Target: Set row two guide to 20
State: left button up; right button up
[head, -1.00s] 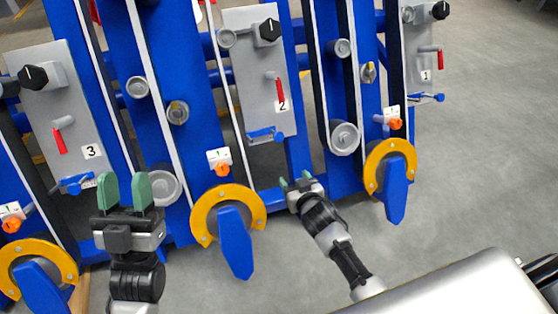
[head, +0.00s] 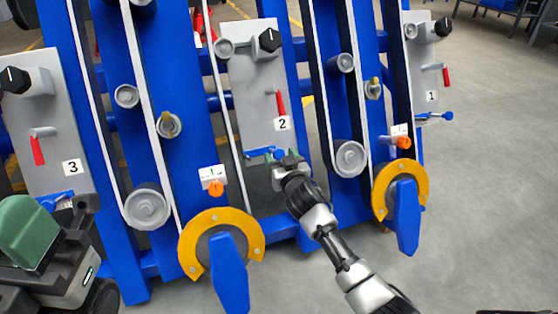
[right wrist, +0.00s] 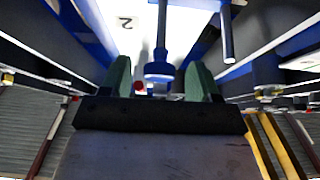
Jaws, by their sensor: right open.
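Panel 2 (head: 245,85) is a grey plate labelled 2, with a black knob (head: 270,40) at its top and a red-handled lever (head: 280,103) at mid-height. A blue handle (head: 262,152) is at its lower edge. My right gripper (head: 290,157) is open beside the right end of this blue handle. In the right wrist view, a blue rod with a round end (right wrist: 159,70) stands between the two green fingers (right wrist: 159,80), apparently clear of both. I cannot read any scale value. My left gripper (head: 35,230) is large at lower left, its jaw opening unclear.
Panel 3 (head: 40,110) is at left and panel 1 (head: 422,70) at right, with similar knobs and levers. Yellow-rimmed discs with blue levers (head: 230,270) stand low on the blue frame. Belts and rollers run beside panel 2.

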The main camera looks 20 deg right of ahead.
jog(key=shift+w, duration=0.75)
grip_shut()
